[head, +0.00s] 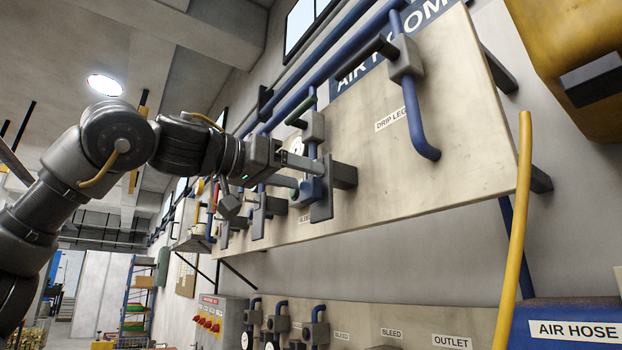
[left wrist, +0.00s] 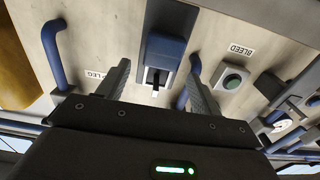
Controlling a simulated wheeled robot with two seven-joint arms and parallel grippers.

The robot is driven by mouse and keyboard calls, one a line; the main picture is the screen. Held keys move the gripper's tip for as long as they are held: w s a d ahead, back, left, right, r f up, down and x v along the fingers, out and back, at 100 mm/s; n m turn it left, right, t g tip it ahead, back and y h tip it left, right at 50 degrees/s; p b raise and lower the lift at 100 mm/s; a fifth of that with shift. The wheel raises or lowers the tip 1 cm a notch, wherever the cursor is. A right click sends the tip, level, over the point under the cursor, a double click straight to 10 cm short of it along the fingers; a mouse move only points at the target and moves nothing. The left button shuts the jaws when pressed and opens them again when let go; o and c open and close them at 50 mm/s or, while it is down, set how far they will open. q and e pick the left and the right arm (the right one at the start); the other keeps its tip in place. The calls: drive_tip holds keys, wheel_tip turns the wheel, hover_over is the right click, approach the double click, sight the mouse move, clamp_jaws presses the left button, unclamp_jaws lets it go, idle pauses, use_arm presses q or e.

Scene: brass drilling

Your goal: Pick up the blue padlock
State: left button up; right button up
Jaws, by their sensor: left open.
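The blue padlock (head: 307,193) appears as a small blue block at the wall panel, beside a dark grey plate, partly hidden by my gripper. In the left wrist view, the blue body (left wrist: 164,48) sits between my fingertips, with a pale face and a dark slot toward me. My left gripper (head: 309,176) is open, its fingers pointing at the panel on either side of the blue body. I see a gap between each finger and it; contact cannot be told. My right gripper is not in view.
The beige panel (head: 450,130) carries blue pipes (head: 414,115), grey valve blocks and labels. A green button (left wrist: 232,83) is right of the fingers in the left wrist view. A yellow hose (head: 518,230) and a blue AIR HOSE box (head: 570,312) stand at right. A red-switch box (head: 210,318) is below.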

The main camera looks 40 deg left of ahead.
use_arm(q)
drive_tip(key=shift+w+d, duration=0.2)
drive_tip(key=shift+w, duration=0.15)
drive_tip(key=shift+s, duration=0.1)
drive_tip(key=shift+c, duration=1.2)
drive_tip(key=c, duration=1)
drive_tip(key=shift+r, duration=0.15)
drive_tip(key=r+b+v, duration=0.1)
drive_tip(key=b+v, duration=0.4)
drive_tip(key=v, duration=1.3)
